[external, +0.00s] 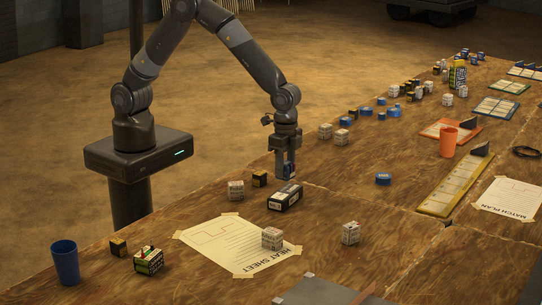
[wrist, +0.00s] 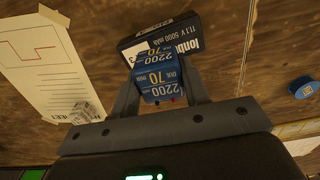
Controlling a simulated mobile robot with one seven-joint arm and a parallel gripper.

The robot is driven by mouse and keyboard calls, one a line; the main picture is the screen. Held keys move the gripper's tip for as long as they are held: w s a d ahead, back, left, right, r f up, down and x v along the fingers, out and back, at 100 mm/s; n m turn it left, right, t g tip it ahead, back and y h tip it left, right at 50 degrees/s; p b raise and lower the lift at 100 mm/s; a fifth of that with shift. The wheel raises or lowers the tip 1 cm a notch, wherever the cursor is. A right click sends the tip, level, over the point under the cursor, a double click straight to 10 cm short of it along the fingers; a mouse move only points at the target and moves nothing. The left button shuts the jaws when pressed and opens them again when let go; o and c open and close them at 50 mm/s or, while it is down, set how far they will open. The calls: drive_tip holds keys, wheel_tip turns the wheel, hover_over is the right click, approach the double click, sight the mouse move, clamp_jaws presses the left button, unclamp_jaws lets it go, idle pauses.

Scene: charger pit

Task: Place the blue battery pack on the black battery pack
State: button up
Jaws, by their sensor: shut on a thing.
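The blue battery pack (wrist: 158,76), marked 2200 and 70, is between the fingers of my gripper (wrist: 162,88) in the wrist view. My gripper (external: 286,173) is shut on it and points down; only a small part of the blue pack (external: 291,168) shows in the external view. The black battery pack (external: 285,198), with a white label end, lies flat on the wooden table just below my gripper. In the wrist view the black pack (wrist: 141,47) shows beyond the blue one, partly hidden by it. I cannot tell whether the packs touch.
A white printed block (external: 236,190) and a small black-yellow box (external: 259,179) stand left of the black pack. The heat sheet (external: 217,240) lies in front. A blue round item (external: 384,179) is to the right, with clear table between.

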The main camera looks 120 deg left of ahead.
sight(286, 178)
drive_tip(key=shift+f, duration=2)
drive_tip(key=shift+f, duration=0.1)
drive_tip(key=o, duration=1.1)
